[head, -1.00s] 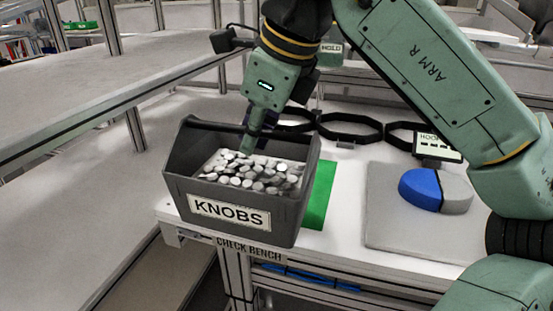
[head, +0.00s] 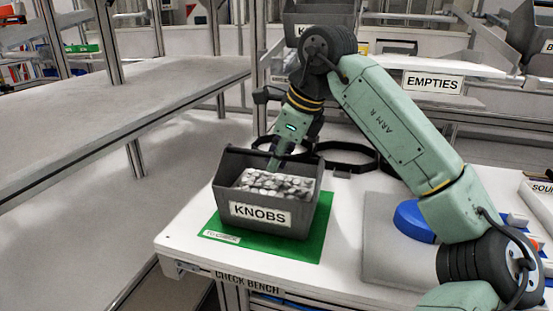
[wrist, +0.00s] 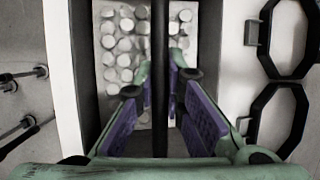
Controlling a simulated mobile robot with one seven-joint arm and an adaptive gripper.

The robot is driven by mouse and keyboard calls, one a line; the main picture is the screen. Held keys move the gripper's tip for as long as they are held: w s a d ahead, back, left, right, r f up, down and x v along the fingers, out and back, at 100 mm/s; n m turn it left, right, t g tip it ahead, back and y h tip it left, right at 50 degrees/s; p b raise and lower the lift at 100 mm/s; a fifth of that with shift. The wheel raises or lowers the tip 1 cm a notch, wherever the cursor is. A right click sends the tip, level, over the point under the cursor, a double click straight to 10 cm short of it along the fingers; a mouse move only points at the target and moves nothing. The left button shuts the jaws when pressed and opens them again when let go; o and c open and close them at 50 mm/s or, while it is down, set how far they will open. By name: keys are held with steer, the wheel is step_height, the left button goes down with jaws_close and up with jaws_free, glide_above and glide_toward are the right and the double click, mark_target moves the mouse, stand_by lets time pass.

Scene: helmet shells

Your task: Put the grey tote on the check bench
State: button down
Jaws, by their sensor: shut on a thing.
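The dark grey tote (head: 313,213), labelled KNOBS and filled with round silver knobs (head: 275,184), is upright over the green mat (head: 312,246) on the check bench (head: 185,242). It appears to sit on the mat, though its underside contact is hidden. Knobs show on both sides of the bar.
A grey pad (head: 385,255) with a blue part (head: 412,222) lies right of the mat. Black ring holders (head: 348,158) stand behind the tote. A grey shelf (head: 100,110) runs along the left. A rack labelled EMPTIES (head: 433,82) is at the back.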

steer(key=shift+f, duration=0.2)
steer(key=c, duration=1.7)
jaws_free()
steer(key=v, duration=1.2)
steer(key=shift+r, duration=0.1)
